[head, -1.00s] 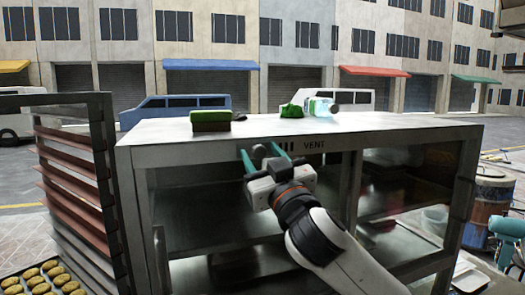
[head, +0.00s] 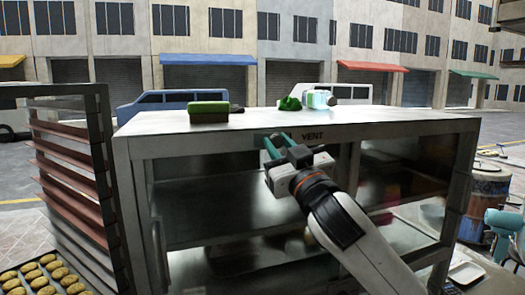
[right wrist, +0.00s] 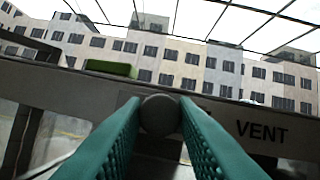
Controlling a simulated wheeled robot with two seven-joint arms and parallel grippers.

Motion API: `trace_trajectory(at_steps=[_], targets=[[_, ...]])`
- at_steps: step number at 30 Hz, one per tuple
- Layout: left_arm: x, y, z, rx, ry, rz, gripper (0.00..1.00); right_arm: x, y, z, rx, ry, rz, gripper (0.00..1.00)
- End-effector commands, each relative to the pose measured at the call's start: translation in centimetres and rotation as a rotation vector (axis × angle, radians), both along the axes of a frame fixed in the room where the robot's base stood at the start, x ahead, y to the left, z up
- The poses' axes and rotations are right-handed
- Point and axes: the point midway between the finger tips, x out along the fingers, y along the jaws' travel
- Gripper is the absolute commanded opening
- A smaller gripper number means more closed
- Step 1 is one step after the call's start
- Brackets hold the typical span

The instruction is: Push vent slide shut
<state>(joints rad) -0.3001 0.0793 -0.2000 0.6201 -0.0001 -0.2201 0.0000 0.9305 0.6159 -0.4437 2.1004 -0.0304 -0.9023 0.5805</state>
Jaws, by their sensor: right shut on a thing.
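The oven (head: 375,128) has a front top rail marked VENT. The round grey vent slide knob (right wrist: 160,115) sits on this rail, left of the VENT lettering (right wrist: 262,132). My right gripper (head: 275,147) reaches up to the rail from below right; in the right wrist view its teal fingers (right wrist: 160,128) are closed on the knob's two sides. In the head view the fingers largely hide the knob, and I cannot make out the dark vent slots.
On the oven top lie a green-topped block (head: 209,112), a green crumpled thing (head: 290,103) and a clear bottle-like thing (head: 319,101). A barrel (head: 484,195) stands at right.

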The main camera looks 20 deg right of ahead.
Motion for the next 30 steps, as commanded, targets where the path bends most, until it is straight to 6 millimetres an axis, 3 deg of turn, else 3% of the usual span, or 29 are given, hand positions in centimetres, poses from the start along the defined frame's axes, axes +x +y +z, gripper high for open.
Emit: trace_trajectory(at_steps=[3,11,12,16,25,30], targets=[[0.0,0.0,-0.2,0.000,0.000,0.000,0.00,0.0,-1.3,0.0,-0.001,-0.001,-0.003,0.00],[0.0,-0.1,-0.1,-0.001,0.000,0.001,0.00,0.0,-1.5,0.1,0.000,-0.001,-0.004,0.00],[0.0,-0.1,-0.1,-0.001,0.000,0.001,0.00,0.0,-1.5,0.1,0.000,-0.001,-0.004,0.28],[0.0,-0.1,-0.1,-0.001,0.000,0.001,0.00,0.0,-1.5,0.1,0.000,-0.001,-0.004,0.49],[0.0,0.0,-0.3,-0.001,0.000,0.001,0.00,-0.1,-1.4,-0.1,-0.001,-0.001,-0.001,0.49],[0.0,0.1,-1.6,0.001,0.000,0.000,0.00,-1.8,-1.6,-1.1,0.000,-0.002,-0.002,0.49]])
